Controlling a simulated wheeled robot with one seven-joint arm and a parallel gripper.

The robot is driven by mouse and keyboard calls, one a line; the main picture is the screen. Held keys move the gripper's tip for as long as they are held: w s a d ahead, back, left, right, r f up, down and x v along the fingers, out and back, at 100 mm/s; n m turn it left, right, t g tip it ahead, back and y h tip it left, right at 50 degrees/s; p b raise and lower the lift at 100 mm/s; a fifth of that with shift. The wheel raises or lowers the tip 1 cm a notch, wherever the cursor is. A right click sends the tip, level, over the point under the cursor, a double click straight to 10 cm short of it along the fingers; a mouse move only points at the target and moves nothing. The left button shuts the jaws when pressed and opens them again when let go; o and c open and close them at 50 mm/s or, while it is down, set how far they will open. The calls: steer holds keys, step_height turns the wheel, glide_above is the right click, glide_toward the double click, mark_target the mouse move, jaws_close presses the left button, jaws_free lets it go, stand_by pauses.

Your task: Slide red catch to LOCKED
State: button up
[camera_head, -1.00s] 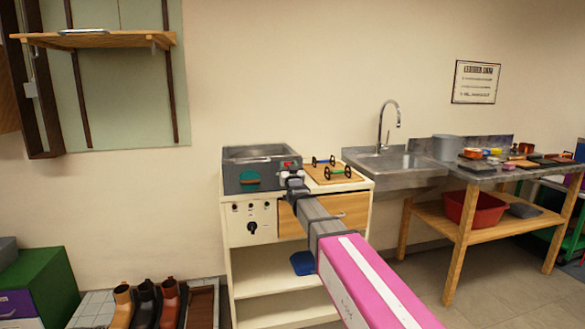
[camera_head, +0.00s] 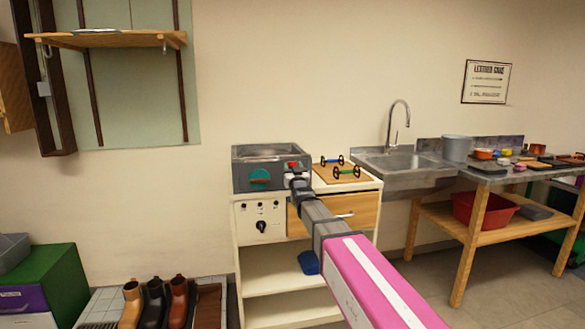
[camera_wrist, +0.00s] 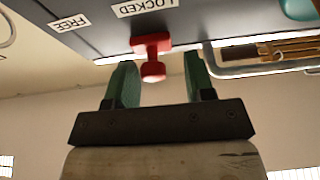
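The red catch (camera_wrist: 152,58) sits on the dark grey panel edge (camera_wrist: 90,22) in the wrist view, by the upside-down LOCKED label (camera_wrist: 145,7). The FREE label (camera_wrist: 70,23) is further left. My gripper (camera_wrist: 160,66) is open, its two green fingers on either side of the catch with visible gaps. In the head view the catch (camera_head: 293,165) is a small red patch on the right front of the grey basin unit (camera_head: 240,177). My gripper (camera_head: 296,178) is right in front of it; its fingers are too small to make out there.
A bent metal bar (camera_wrist: 240,71) runs close to the right finger in the wrist view. The sink (camera_head: 395,163) stands further right. Boots (camera_head: 155,300) stand low at left.

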steer(key=v, duration=0.9)
steer(key=shift+s+d, duration=0.15)
steer(key=shift+s, duration=0.2)
steer(key=shift+f, duration=0.15)
steer(key=s+d+f+g+h, duration=0.1)
steer(key=d+f+g, duration=0.25)
steer(key=f, duration=0.35)
steer(key=s+d+f+m+g+h, duration=0.1)
steer(key=s+d+f+g+h, duration=0.15)
steer(key=d+f, duration=0.4)
steer(key=d+f+g+h, duration=0.15)
steer(key=f+g, duration=0.25)
steer(key=f, duration=0.5)
steer(key=s+d+f+g, duration=0.4)
steer(key=s, duration=0.2)
steer(key=s+d+f+m+g, duration=0.1)
steer(key=s+d+f+g, duration=0.2)
steer(key=s, duration=0.4)
steer(key=s+d+f+m+g+h, duration=0.1)
steer(key=s+d+f+g, duration=0.3)
steer(key=s+f, duration=0.3)
steer(key=shift+d+g, duration=0.3)
steer(key=shift+d, duration=0.3)
